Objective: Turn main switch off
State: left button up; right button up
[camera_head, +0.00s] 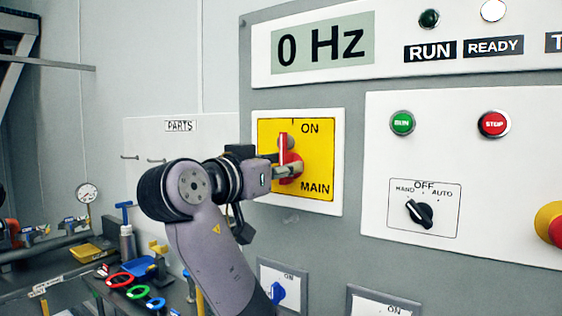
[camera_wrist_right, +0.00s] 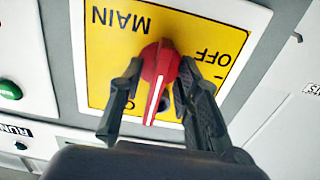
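The main switch has a red handle (camera_head: 283,146) on a yellow plate (camera_head: 318,157) marked ON and MAIN. The handle stands upright in the head view. In the wrist view the red handle (camera_wrist_right: 158,82) lies along the picture's vertical, with OFF and MAIN upside down on the plate (camera_wrist_right: 102,60). My right gripper (camera_head: 287,168) is at the switch. The wrist view shows its fingers (camera_wrist_right: 161,68) spread, one on each side of the handle, with gaps beside its narrow end. Contact near the knob is unclear. My left gripper is out of view.
The panel has a 0 Hz display (camera_head: 322,43), a green RUN button (camera_head: 402,123), a red STOP button (camera_head: 494,124) and a HAND/OFF/AUTO selector (camera_head: 419,212). A blue switch (camera_head: 278,293) is below. A bench with parts (camera_head: 125,282) is at left.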

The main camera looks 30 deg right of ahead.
grip_shut()
dwell(0.4)
